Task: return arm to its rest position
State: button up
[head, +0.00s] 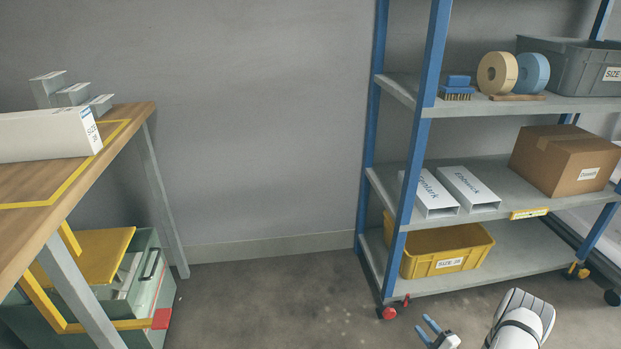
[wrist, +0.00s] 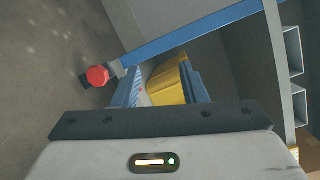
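My gripper (head: 423,325) is low at the bottom right of the head view, in front of the shelf rack's lower corner. Its two blue fingers are apart, with nothing held between them. In the wrist view my gripper (wrist: 162,82) also shows open, with the rack's yellow bin (wrist: 168,84) seen beyond the gap between the fingers. My white arm link shows to the right of the gripper in the head view.
The blue-posted rack (head: 422,120) stands close, with a red caster (head: 389,313). It holds a yellow bin (head: 442,262), white boxes (head: 472,190), a cardboard box (head: 562,160) and a grey bin (head: 575,70). A wooden table (head: 50,180) is left. The floor between is clear.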

jog(key=w+a+r+n+g+y+p, duration=0.25)
jog(key=a+r+g, duration=0.2)
jog(key=r, duration=0.75)
jog(key=w+a+r+n+g+y+p, duration=0.1)
jog(key=a+r+n+g+y+p, duration=0.3)
jog(key=r, duration=0.8)
jog(key=s+a+r+n+g+h+p, duration=0.1)
jog(key=s+a+r+n+g+p, duration=0.15)
jog(key=a+r, duration=0.45)
jog(key=s+a+r+n+g+p, duration=0.1)
jog(key=s+a+r+g+p, duration=0.15)
jog(key=r, duration=0.75)
jog(key=s+a+r+n+h+p, duration=0.1)
jog(key=s+r+h+p, duration=0.3)
jog(key=s+r, duration=0.4)
jog(key=s+a+r+n+h+p, duration=0.1)
jog(key=s+r+n+h+p, duration=0.2)
jog(key=s+r+p, duration=0.4)
jog(key=s+a+r+n+h+p, duration=0.2)
jog(key=s+r+h+p, duration=0.3)
jog(key=r, duration=1.4)
jog(key=s+n+h, duration=0.1)
jog(key=s, duration=0.3)
jog(key=shift+s+r+p, duration=0.35)
jog(key=shift+p, duration=0.05)
